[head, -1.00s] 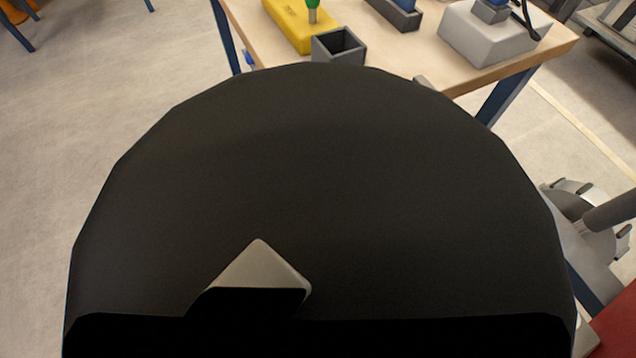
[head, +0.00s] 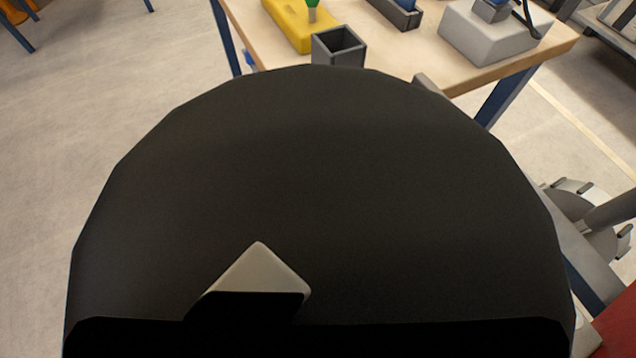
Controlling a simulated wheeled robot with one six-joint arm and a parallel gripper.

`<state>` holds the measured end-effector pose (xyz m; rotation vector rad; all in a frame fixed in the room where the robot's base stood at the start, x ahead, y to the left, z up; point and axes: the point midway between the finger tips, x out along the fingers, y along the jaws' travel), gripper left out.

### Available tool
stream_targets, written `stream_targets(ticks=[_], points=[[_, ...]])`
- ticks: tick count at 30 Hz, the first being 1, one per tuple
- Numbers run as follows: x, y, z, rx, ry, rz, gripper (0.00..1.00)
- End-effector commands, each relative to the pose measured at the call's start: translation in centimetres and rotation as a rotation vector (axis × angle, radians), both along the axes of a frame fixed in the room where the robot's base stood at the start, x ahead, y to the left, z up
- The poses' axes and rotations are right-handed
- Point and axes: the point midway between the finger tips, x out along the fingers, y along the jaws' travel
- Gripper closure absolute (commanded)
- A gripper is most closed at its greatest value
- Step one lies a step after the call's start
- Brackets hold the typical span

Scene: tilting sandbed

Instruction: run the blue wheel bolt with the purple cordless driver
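A large black rounded form fills the middle of the head view and hides most of what lies ahead; I take it to be part of my own body, but cannot be sure. A small pale grey metal corner (head: 258,268) shows against its lower part. No gripper fingertips can be made out. I see no purple driver and no blue wheel bolt.
A wooden-topped bench (head: 440,70) with blue legs stands behind. On it are a yellow block (head: 290,25) with a green-topped tool (head: 312,12), a grey open box (head: 340,48) and a pale grey block (head: 490,38). A dark disc with grey tabs (head: 575,207) is at right.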

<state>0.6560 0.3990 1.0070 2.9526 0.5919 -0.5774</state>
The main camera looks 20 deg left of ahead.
Motion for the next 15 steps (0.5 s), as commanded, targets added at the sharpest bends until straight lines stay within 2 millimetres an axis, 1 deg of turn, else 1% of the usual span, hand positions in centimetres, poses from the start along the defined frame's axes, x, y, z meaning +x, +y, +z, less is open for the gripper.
stream_targets(ticks=[15], points=[[0.01, 0.00, -0.43, 0.000, 0.000, 0.000, 1.00]])
